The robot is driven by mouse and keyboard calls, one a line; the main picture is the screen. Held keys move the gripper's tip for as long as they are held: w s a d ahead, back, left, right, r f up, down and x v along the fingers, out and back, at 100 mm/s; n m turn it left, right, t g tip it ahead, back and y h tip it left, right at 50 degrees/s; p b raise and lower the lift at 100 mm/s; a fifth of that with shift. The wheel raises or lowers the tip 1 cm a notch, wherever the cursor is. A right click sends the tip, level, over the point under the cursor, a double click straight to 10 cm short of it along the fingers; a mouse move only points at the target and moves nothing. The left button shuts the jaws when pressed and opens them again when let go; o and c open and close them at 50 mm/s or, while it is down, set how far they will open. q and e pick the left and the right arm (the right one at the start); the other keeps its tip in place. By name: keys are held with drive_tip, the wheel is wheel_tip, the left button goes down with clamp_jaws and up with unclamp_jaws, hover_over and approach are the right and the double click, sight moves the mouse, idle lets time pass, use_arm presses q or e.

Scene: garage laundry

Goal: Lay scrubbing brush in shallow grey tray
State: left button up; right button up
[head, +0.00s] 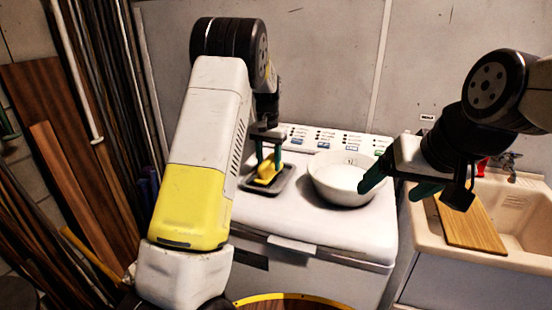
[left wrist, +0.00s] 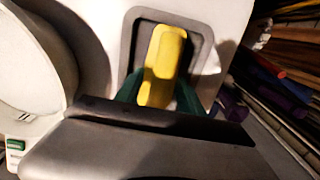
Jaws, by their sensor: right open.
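The yellow scrubbing brush (head: 267,172) is at the shallow grey tray (head: 284,184) on top of the white washing machine. In the left wrist view the brush (left wrist: 162,66) lies within the outline of the tray (left wrist: 133,38). My left gripper (head: 268,165) points down over the tray, with its green fingers on both sides of the brush, shut on it. I cannot tell whether the brush touches the tray floor. My right gripper (head: 398,188) is open and empty, to the right of the white bowl.
The white bowl (head: 340,180) stands on the washing machine (head: 330,232) just right of the tray. A sink (head: 528,215) with a wooden board (head: 470,225) is at the right. Planks and poles (head: 70,150) lean at the left.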

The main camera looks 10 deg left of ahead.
use_arm(q)
wheel_tip(320, 180, up, 12)
drive_tip(key=s+a+r+t+h, duration=0.1)
drive_tip(key=s+a+r, duration=0.1)
drive_tip(key=s+r, duration=0.45)
drive_tip(key=s+d+f+n+t, duration=0.1)
drive_tip(key=s+t, duration=0.1)
drive_tip(key=s, duration=1.2)
drive_tip(key=s+f+n+t+h, duration=0.1)
drive_tip(key=s+t, duration=0.2)
drive_tip(key=s, duration=1)
drive_tip(key=shift+s+d+f, duration=0.25)
drive_tip(key=shift+s+d, duration=0.1)
